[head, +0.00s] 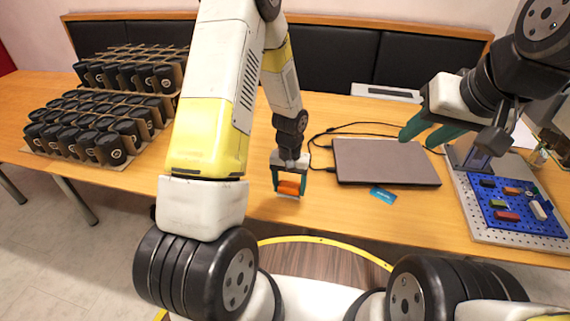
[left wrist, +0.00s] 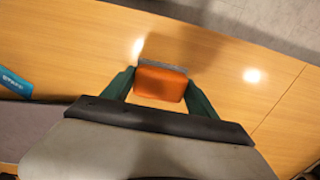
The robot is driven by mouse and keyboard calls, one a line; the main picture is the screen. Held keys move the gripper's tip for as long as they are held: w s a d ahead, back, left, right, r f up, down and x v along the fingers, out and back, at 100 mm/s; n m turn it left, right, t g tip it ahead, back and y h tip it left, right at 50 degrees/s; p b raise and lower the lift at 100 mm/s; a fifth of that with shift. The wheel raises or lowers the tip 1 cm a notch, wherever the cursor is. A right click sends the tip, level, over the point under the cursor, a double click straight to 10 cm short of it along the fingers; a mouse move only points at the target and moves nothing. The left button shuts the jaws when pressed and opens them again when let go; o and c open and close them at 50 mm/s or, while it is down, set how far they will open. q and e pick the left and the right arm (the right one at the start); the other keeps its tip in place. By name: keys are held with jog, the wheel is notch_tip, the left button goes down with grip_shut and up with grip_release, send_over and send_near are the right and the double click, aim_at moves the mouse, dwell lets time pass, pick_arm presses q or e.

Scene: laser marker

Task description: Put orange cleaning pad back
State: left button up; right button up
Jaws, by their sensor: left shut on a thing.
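The orange cleaning pad (head: 289,187) is at the front part of the wooden table, left of the laptop. My left gripper (head: 289,183) is shut on it. In the left wrist view the orange pad (left wrist: 160,83) sits between the two green fingers, with a grey strip along its far edge. Whether the pad touches the table or hangs just above it I cannot tell. My right gripper (head: 428,132) is above the right end of the laptop, with its green fingers apart and nothing seen between them.
A closed grey laptop (head: 385,162) lies right of the pad, with a small blue card (head: 383,195) before it. A blue tray (head: 509,211) with small coloured parts lies on a perforated plate at right. Racks of black cups (head: 95,130) fill the left. Table front between is clear.

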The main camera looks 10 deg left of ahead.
pick_arm(q)
jog(key=w+a, duration=0.1)
jog(key=w, duration=0.1)
jog(key=w+a, duration=0.1)
jog(key=a, duration=0.1)
jog(key=w+a, duration=0.1)
jog(key=w, duration=0.1)
jog(key=shift+w+a+f, duration=0.35)
jog(key=shift+a, duration=0.05)
jog(key=shift+f, duration=1.75)
jog(key=shift+f, duration=0.15)
jog(key=o, duration=1.5)
jog(key=shift+c, duration=0.2)
